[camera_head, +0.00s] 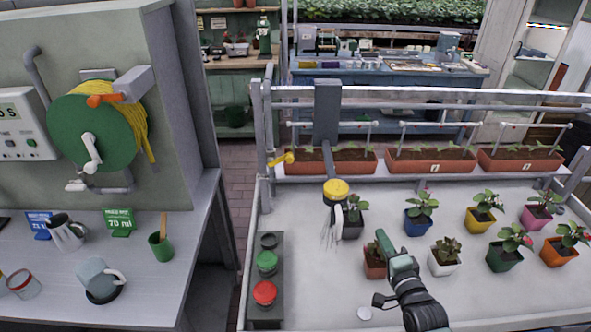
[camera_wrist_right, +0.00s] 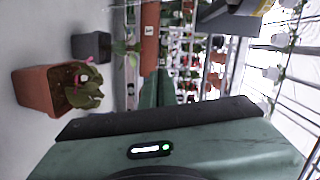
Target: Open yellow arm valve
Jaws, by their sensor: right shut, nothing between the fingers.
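A small yellow lever valve (camera_head: 281,160) sits on the left end of the grey frame beside the planters, its handle pointing to the lower left. Right of it a grey arm hangs from a grey box (camera_head: 327,112) on the rail and carries a round yellow-topped head (camera_head: 336,188). My right gripper (camera_head: 383,238) is shut and empty, low over the white bench among the pots, right of and nearer than the lever. Its teal fingers show in the right wrist view (camera_wrist_right: 159,86). I cannot make out the lever in that view. My left gripper is not in view.
Potted plants stand around my right arm, such as a terracotta pot (camera_head: 374,262) and a white pot (camera_head: 446,260). A grey box with green and red buttons (camera_head: 264,277) is at the bench's left edge. A green hose reel (camera_head: 92,132) hangs at the left.

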